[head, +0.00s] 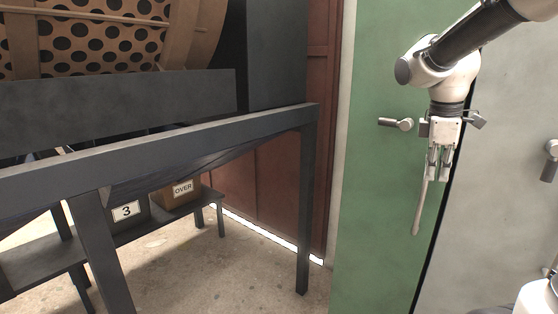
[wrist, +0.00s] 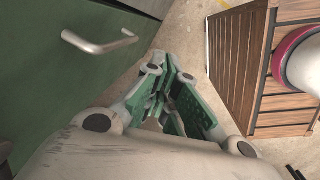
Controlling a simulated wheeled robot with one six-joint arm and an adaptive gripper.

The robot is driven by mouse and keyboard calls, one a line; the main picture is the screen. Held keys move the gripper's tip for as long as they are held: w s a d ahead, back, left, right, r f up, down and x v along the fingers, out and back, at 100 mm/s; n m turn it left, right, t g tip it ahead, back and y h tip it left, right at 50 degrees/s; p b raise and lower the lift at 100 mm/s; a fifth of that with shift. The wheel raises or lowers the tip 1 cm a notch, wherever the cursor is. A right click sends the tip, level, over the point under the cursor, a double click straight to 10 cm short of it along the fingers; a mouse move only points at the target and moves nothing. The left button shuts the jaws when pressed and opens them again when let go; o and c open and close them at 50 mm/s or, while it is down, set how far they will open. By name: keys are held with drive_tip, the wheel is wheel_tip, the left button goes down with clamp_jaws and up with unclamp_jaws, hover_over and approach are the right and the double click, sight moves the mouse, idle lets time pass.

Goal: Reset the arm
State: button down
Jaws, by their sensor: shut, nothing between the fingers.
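My arm comes in from the top right of the head view, and my gripper (head: 439,175) points down in front of the green panel (head: 375,210). In the wrist view my gripper (wrist: 167,88) shows its green-padded fingers drawn together, with nothing held between them. A long pale rod (head: 420,208) hangs just beside and below the fingers in the head view. I cannot tell whether it touches them or is a handle on the panel behind.
A grey lever handle (head: 397,124) sticks out left of my gripper. A dark steel frame (head: 170,145) carries the perforated drum (head: 100,45) at left. Boxes marked "3" (head: 127,211) and "OVER" (head: 183,189) stand below. A slatted wooden piece (wrist: 238,60) lies right in the wrist view.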

drive_tip(key=s+a+m+t+y, duration=0.1)
drive_tip(key=s+m+t, duration=0.2)
drive_tip(key=s+m, duration=0.9)
drive_tip(key=s, duration=0.5)
drive_tip(key=shift+s+f+m+y, duration=0.2)
drive_tip(key=shift+f+m+y, duration=0.1)
drive_tip(key=shift+f, duration=0.1)
